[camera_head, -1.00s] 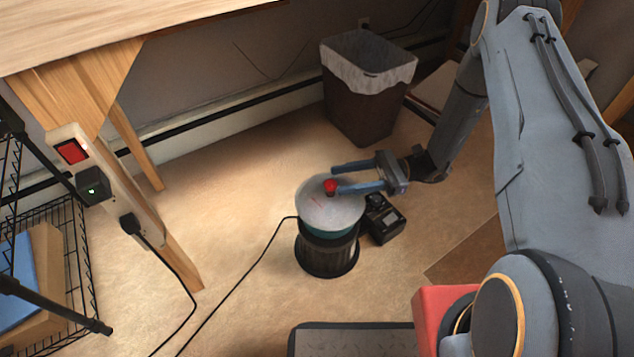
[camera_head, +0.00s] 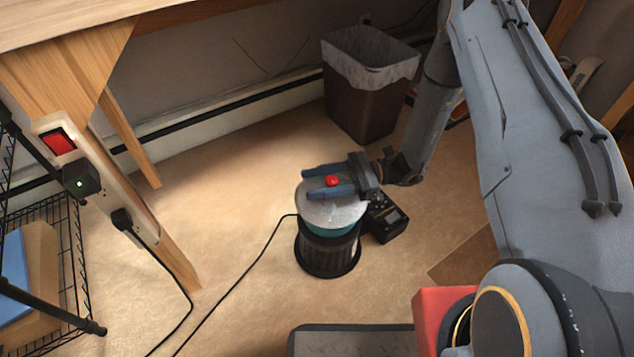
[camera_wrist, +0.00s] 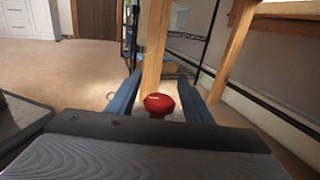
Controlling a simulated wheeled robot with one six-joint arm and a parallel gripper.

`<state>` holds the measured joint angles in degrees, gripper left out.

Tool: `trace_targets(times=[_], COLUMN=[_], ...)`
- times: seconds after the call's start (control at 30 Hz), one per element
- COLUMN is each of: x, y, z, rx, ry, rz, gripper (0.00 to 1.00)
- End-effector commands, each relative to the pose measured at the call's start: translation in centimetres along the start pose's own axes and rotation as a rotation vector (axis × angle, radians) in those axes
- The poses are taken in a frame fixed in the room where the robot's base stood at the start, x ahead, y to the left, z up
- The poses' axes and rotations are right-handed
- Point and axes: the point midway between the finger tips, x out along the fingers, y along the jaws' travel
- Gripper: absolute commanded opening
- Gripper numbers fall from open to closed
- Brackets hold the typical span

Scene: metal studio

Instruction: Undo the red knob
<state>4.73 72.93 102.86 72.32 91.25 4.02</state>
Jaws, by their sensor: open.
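The red knob (camera_head: 332,180) stands up from the middle of a round pale lid (camera_head: 330,211) on a dark cylindrical canister (camera_head: 328,252) on the floor. My gripper (camera_head: 325,182) is open, with its two blue fingers on either side of the knob. In the wrist view the knob (camera_wrist: 159,104) sits between the fingers, near the palm, with a gap visible on each side. The part of the knob below its top is mostly hidden by the near finger in the head view.
A small black device (camera_head: 385,220) stands close to the canister's right side. A lined trash bin (camera_head: 366,95) is behind. A black cable runs from the canister across the floor. A wooden table leg with a power strip (camera_head: 95,185) stands left; the floor between is clear.

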Motion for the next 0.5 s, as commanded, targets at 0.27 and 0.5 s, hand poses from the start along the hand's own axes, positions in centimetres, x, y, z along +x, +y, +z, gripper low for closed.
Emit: trace_targets(times=[0.27, 0.5], x=[-0.01, -0.02], y=[0.01, 0.02], z=[0.01, -0.01], rx=[0.0, 0.0], ry=[0.0, 0.0], rz=[0.0, 0.004], gripper=[0.31, 0.05])
